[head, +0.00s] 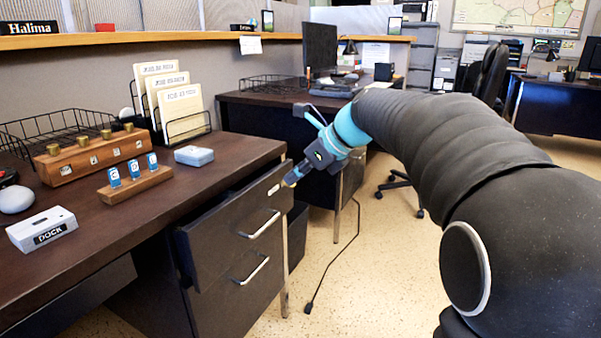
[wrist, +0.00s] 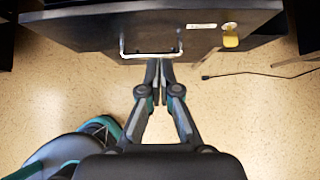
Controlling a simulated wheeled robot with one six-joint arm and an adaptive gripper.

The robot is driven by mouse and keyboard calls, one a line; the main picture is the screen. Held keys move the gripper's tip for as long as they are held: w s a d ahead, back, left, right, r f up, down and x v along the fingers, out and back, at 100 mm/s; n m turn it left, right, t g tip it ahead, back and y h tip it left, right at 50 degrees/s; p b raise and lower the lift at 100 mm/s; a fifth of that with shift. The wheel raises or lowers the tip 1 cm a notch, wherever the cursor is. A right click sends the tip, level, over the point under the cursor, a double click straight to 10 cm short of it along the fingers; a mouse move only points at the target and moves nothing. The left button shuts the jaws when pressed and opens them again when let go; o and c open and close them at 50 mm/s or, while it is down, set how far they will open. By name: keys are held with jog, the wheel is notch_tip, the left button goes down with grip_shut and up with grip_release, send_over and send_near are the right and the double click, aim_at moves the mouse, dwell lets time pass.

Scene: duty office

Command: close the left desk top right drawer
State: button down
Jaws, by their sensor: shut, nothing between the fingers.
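The top right drawer (head: 215,236) of the left desk stands partly open, its dark front out from the desk body. It has a silver bar handle (head: 260,224) and a pale label near its upper right. My gripper (head: 290,181) is by the upper right part of the drawer front. In the wrist view my gripper (wrist: 158,68) is shut and empty, its fingertips at or very near the handle (wrist: 150,55) of the drawer front (wrist: 90,28). I cannot tell whether they touch. A yellow tag or key (wrist: 230,38) shows on the front.
A lower drawer (head: 235,290) with its own handle is below. The desktop (head: 110,225) bears a DOCK box (head: 42,232), wooden blocks (head: 95,155) and a file rack (head: 185,118). A black cable (head: 335,262) lies on the floor. Open floor is in front of the desk.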

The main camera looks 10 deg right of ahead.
aim_at(257, 190)
jog(key=w+a+f, duration=0.2)
jog(key=a, duration=0.1)
jog(key=w+a+f+b, duration=0.1)
jog(key=w+a, duration=0.1)
jog(key=shift+a+f, duration=0.2)
jog(key=shift+f, duration=0.15)
jog(key=shift+w+a, duration=0.35)
jog(key=shift+r, duration=0.1)
